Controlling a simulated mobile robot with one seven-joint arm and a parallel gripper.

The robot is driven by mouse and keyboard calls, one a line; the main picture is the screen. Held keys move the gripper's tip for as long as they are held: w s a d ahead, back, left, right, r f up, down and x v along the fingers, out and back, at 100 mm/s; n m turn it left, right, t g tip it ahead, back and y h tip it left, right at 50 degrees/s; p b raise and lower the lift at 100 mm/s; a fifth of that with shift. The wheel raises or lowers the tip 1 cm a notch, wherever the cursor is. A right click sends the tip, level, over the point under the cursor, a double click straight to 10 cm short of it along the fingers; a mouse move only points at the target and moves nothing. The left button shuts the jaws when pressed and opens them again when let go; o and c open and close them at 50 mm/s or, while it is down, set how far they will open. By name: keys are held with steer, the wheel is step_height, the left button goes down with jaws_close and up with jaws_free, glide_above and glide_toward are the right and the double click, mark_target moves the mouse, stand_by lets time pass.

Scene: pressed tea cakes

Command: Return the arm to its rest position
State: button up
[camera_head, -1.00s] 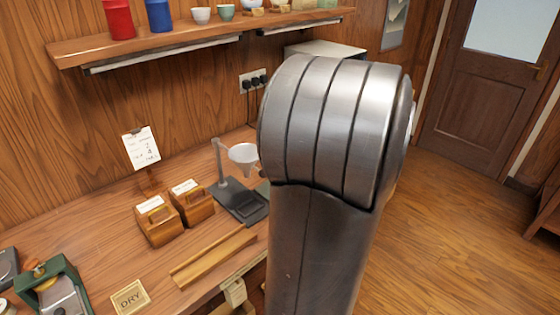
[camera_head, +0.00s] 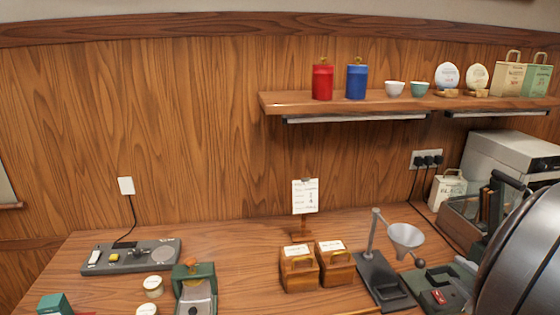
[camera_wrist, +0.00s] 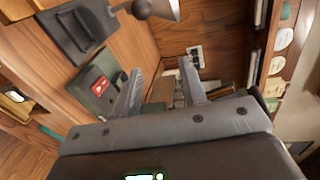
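My arm shows in the head view only as a large grey metal link (camera_head: 520,255) at the lower right edge. My gripper (camera_wrist: 160,75) is seen in the wrist view, with its two fingers spread apart. Nothing is visibly held between them; workbench objects and the wall show in the gap. The wrist view is tilted. Beyond the fingers lie the dark stand base (camera_wrist: 80,35) and a green device with a red label (camera_wrist: 100,85). My gripper is hidden in the head view.
A counter (camera_head: 240,250) runs along the wall. On it are a funnel stand (camera_head: 375,275), wooden boxes (camera_head: 299,272), a note holder (camera_head: 305,197), a green device (camera_head: 195,292) and a grey scale-like panel (camera_head: 130,257). A shelf (camera_head: 400,103) holds canisters and cups.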

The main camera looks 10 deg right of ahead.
steer(key=w+a+n+g+y, duration=0.1)
steer(key=a+n+g+y, duration=0.25)
steer(key=a, duration=0.75)
steer(key=w+a+n+g+y, duration=0.25)
steer(key=a+n+y, duration=0.2)
steer(key=a, duration=0.65)
steer(key=s+a+r+n+g+h, duration=0.3)
steer(key=s+a+n+g+h, duration=0.1)
steer(key=s+a+n+h, duration=0.3)
steer(key=s+a+n, duration=0.2)
steer(key=a+n, duration=0.1)
steer(key=n, duration=0.1)
steer(key=shift+s+a+r+h, duration=0.15)
steer(key=shift+a+h, duration=0.05)
steer(key=shift+h, duration=0.2)
steer(key=shift+o, duration=0.3)
